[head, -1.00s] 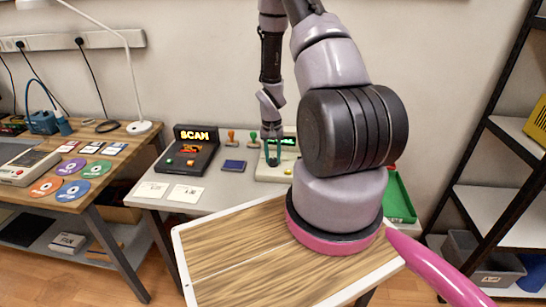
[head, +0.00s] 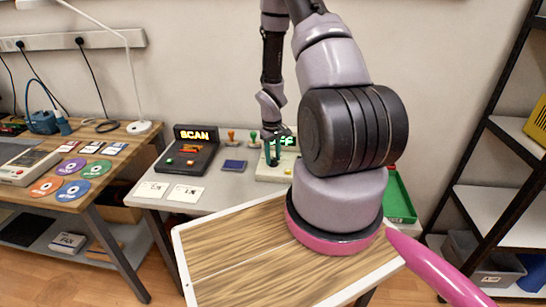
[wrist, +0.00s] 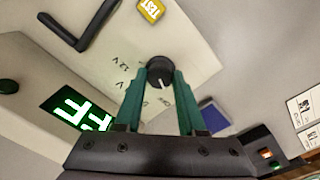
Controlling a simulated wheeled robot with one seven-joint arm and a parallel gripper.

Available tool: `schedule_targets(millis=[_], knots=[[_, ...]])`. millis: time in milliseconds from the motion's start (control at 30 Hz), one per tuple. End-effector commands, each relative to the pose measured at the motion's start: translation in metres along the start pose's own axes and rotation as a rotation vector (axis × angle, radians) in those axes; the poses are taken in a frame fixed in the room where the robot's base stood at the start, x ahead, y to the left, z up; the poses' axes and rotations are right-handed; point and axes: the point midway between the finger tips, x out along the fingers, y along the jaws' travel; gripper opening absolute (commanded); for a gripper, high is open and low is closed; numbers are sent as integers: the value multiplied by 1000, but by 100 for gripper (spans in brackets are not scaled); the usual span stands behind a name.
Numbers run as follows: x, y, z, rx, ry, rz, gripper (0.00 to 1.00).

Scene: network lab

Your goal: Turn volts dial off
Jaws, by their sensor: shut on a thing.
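The black volts dial (wrist: 159,72) is on the pale sloped face of a bench device (wrist: 120,55). In the wrist view my gripper (wrist: 160,82) has its green fingers on either side of the dial, shut on it. A white pointer mark on the dial faces toward the gripper palm. Printed labels such as "12 V" sit beside it; others are partly hidden by the fingers. The green display (wrist: 85,110) shows "FF" letters, partly covered. In the head view my gripper (head: 272,160) is at the device (head: 270,175), and its fingers hide the dial.
A yellow TEST button (wrist: 151,9) and a black handle (wrist: 80,30) are on the device. A green tray (head: 400,200) lies to the right; stamps (head: 231,136) stand behind.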

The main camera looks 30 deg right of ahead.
Motion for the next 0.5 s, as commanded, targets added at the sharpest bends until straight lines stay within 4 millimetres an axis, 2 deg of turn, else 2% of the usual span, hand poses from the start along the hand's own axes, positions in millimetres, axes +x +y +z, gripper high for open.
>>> schedule_targets(millis=[467, 500], knots=[[0, 0, 0, -18, 1, 1, 0], [0, 0, 0, -18, 1, 1, 43]])
